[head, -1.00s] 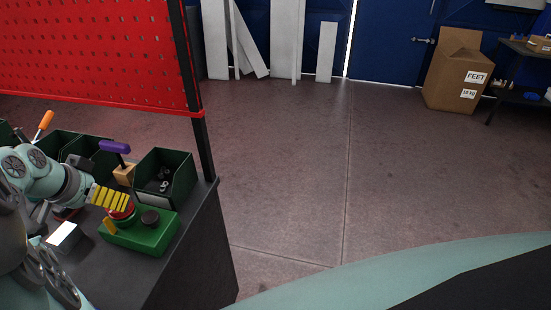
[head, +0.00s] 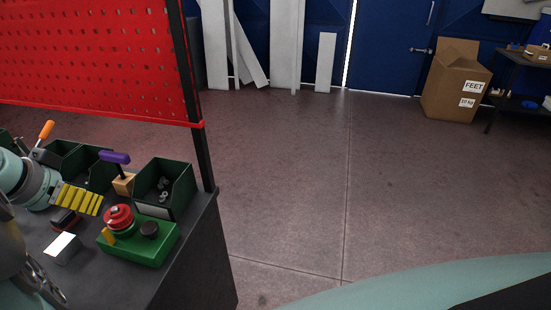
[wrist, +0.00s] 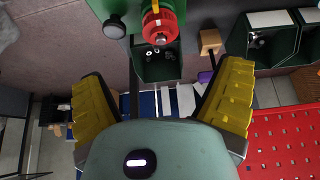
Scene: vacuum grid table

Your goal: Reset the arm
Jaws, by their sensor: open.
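My gripper (wrist: 163,78) is open and empty, its two yellow ribbed fingers spread wide in the wrist view. In the head view one yellow finger (head: 80,199) shows at the left, above the dark table (head: 125,282). A green box (head: 150,243) with a red round knob (head: 118,216) and a black knob stands just right of the finger, apart from it. The red knob also shows in the wrist view (wrist: 162,24), beyond the fingers at the top. Much of my arm lies outside the left edge of the head view.
Green bins (head: 166,186) line the table's back. A purple-handled tool (head: 114,157) stands in a wooden block (head: 124,184). A red pegboard (head: 90,60) rises behind. The floor right of the table is clear up to a cardboard box (head: 452,85).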

